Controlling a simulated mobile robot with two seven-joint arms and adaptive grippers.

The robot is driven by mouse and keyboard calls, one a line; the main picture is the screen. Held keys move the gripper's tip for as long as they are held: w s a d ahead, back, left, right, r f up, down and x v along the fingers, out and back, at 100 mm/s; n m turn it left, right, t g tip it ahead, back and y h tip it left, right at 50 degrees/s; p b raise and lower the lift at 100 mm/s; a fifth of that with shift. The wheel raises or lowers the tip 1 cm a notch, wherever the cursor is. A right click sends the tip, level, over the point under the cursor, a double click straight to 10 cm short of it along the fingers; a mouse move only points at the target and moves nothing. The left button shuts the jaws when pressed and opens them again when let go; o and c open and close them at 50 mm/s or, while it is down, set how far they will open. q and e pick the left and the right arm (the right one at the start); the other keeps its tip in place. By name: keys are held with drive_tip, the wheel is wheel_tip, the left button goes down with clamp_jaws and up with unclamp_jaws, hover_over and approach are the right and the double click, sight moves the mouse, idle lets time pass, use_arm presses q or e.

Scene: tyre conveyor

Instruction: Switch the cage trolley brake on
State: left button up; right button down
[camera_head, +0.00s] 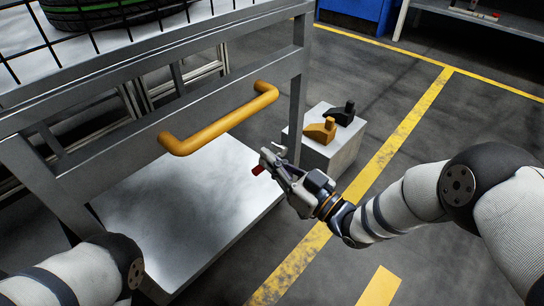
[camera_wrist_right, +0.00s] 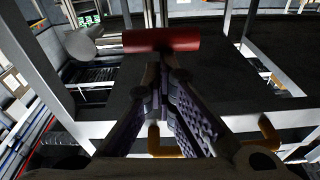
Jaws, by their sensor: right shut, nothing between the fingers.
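The cage trolley (camera_head: 98,97), a grey metal frame with wire mesh, fills the left of the head view. It has a yellow bar handle (camera_head: 222,119). A yellow pedal-shaped part (camera_head: 318,132) and a black one (camera_head: 344,113) sit on a grey block (camera_head: 338,150) beside the trolley. My right gripper (camera_head: 271,160) is shut and empty, right of the handle. A small red piece (camera_head: 257,170) shows at its tips. In the right wrist view a red cylinder (camera_wrist_right: 160,41) lies across, just beyond the fingertips (camera_wrist_right: 164,66); contact cannot be told. My left gripper is out of view.
A tyre (camera_head: 105,12) lies on the trolley's upper deck. A pale lower deck (camera_head: 180,205) is below the handle. Yellow floor lines (camera_head: 400,133) cross the dark floor on the right, which is mostly clear. A blue unit (camera_head: 358,12) and a shelf stand behind.

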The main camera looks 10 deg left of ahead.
idle(0.4)
wheel_tip(320, 180, up, 5)
drive_tip(key=p, duration=0.3)
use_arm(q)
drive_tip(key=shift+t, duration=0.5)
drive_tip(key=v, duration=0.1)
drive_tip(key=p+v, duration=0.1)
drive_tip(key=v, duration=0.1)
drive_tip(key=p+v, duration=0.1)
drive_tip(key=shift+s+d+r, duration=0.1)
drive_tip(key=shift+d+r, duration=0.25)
use_arm(e)
drive_tip(key=f+v, duration=0.1)
drive_tip(key=v, duration=0.8)
drive_tip(key=shift+f, duration=0.2)
drive_tip(key=shift+d, duration=0.15)
